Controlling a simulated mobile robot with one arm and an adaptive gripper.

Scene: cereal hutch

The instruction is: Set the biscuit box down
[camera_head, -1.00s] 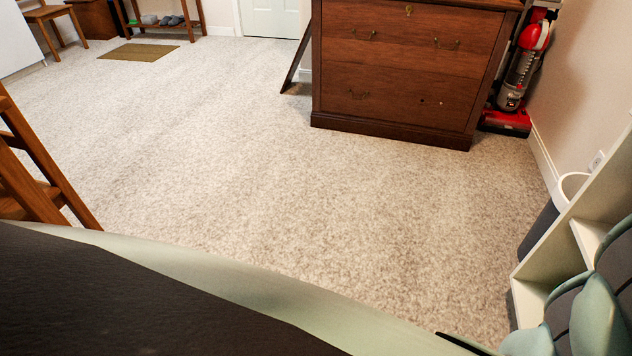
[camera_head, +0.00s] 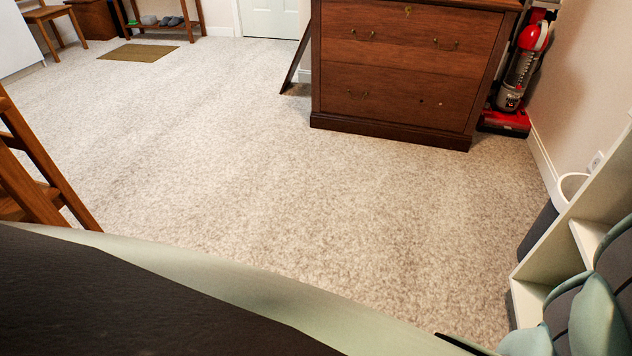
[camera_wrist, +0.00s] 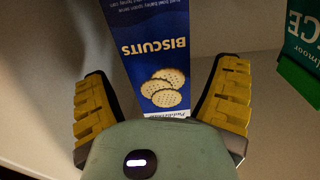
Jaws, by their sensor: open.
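The biscuit box (camera_wrist: 150,62) is blue, with "BISCUITS" lettering and a picture of biscuits, upside down in the wrist view. Its far end runs out of the top of that view. My gripper (camera_wrist: 162,75) is open, with one yellow-padded finger on each side of the box. A gap shows between each finger and the box, so the box is not gripped. The box appears to stand on a pale surface, but its contact with it is not clear. The box is not visible in the head view.
A green box (camera_wrist: 303,45) with white lettering stands to the right in the wrist view. The head view shows open carpet (camera_head: 300,180), a wooden cabinet (camera_head: 405,75), a red vacuum cleaner (camera_head: 522,70) and a pale shelf unit (camera_head: 570,225) at right.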

